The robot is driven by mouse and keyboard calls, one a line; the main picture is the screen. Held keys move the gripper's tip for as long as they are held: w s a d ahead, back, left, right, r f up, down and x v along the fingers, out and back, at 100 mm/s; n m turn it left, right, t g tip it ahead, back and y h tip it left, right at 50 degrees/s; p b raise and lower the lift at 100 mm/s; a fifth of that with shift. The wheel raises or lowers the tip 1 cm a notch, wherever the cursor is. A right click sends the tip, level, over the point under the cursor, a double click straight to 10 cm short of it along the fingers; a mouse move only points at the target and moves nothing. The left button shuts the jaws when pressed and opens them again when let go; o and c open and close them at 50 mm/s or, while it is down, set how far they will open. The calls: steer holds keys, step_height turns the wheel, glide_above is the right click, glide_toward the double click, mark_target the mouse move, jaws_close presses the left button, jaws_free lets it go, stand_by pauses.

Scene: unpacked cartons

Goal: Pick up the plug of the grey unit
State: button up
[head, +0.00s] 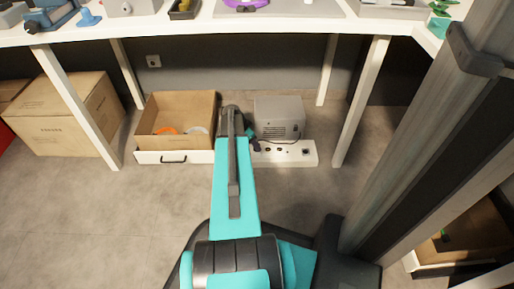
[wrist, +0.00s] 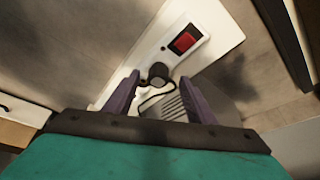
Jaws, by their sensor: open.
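The grey unit (head: 280,117) stands on the floor under the table, behind a white power strip (head: 304,153). Its slatted side (wrist: 172,107) shows low in the wrist view. In the wrist view, a black round plug (wrist: 158,73) sits at the white strip (wrist: 151,50), with a dark cable curving below it towards the grey unit. My gripper (wrist: 160,79) is open, its two purple fingers on either side of the plug with gaps showing. I cannot tell how deep the fingers reach. In the head view my arm hides most of the gripper.
A red switch (wrist: 184,40) is on the strip close beyond the plug. An open carton (head: 178,112) stands left of my arm over a white drawer front. White table legs (head: 359,105) stand on both sides, under the tabletop (head: 190,32). Floor in front is clear.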

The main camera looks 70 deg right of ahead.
steer(key=shift+b+x, duration=0.5)
steer(key=shift+x, duration=0.75)
steer(key=shift+w, duration=0.1)
steer(key=c, duration=1.2)
